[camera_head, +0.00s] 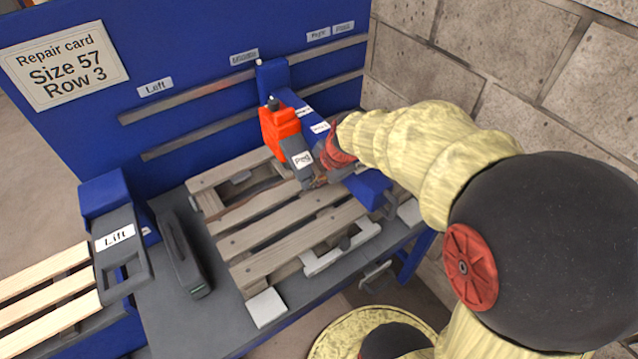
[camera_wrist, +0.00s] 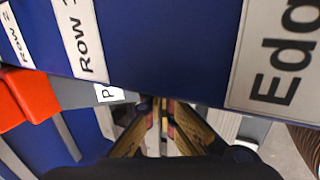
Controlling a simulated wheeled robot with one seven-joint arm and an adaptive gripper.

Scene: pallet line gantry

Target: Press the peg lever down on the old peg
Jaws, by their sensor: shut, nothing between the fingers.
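The peg lever (camera_head: 293,149) is a grey arm with a white "Peg" label, below an orange-red block (camera_head: 279,127) on a blue beam. In the wrist view, part of the grey lever (camera_wrist: 80,92) and its label, cut off after "P", show left of the fingers. My gripper (camera_head: 319,181) is at the lever's lower right end, above the pallet. Its fingers (camera_wrist: 160,106) are together and empty in the wrist view. I cannot tell whether they touch the lever. The worn wooden pallet (camera_head: 262,240) lies on the dark bench. The old peg cannot be made out.
A repair card (camera_head: 64,65) reads "Size 57, Row 3". A grey "Lift" lever (camera_head: 119,262) and a long dark tool or bar (camera_head: 182,255) are at left. The blue beam (camera_wrist: 165,45) with row labels crosses close above my gripper. A block wall (camera_head: 480,60) stands at right.

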